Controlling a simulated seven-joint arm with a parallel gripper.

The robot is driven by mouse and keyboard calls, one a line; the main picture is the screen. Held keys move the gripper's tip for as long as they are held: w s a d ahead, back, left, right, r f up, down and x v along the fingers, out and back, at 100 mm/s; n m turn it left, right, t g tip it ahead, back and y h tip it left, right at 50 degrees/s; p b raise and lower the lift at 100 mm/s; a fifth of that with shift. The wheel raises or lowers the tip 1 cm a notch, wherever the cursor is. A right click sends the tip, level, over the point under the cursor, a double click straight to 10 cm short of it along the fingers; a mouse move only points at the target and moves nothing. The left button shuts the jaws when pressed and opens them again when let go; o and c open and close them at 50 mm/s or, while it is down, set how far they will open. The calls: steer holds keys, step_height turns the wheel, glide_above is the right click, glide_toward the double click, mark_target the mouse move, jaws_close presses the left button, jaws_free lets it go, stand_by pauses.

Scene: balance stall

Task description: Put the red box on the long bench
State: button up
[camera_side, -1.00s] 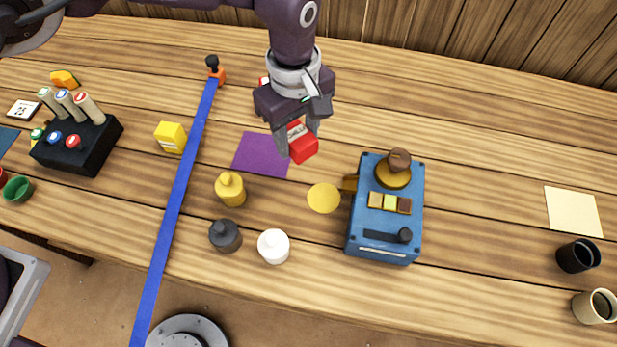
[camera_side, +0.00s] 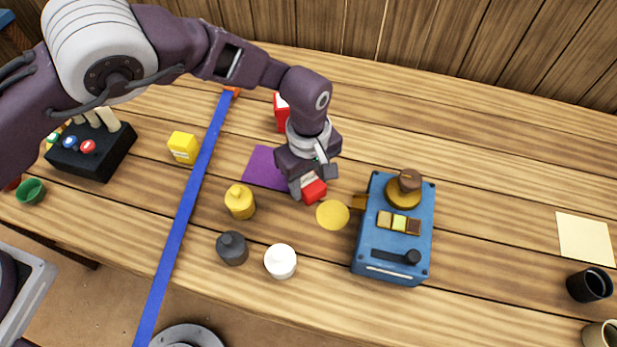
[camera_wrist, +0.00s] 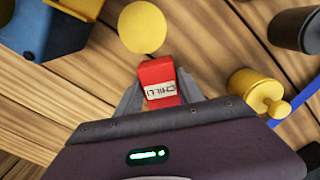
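The red box (camera_side: 314,192), with a white label reading CHILLI, is between the two fingers of my gripper (camera_side: 306,187). In the wrist view the red box (camera_wrist: 158,82) sits between the fingertips (camera_wrist: 160,92), which look closed on its sides. It is low over the wooden bench (camera_side: 480,210), between the purple square and the yellow disc. I cannot tell whether its underside touches the wood. My gripper hides part of it in the side view.
A purple square (camera_side: 264,168) and a yellow disc (camera_side: 333,214) flank the box. Nearby are a blue device (camera_side: 392,262), a yellow bottle (camera_side: 240,203), dark (camera_side: 232,249) and white (camera_side: 281,262) pots, and another red box (camera_side: 281,115). A blue strip (camera_side: 183,215) crosses the bench. Free wood lies right.

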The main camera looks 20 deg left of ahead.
mark_target(306, 177)
steer(key=o, duration=0.4)
steer(key=shift+o, duration=0.2)
steer(key=shift+r, duration=0.1)
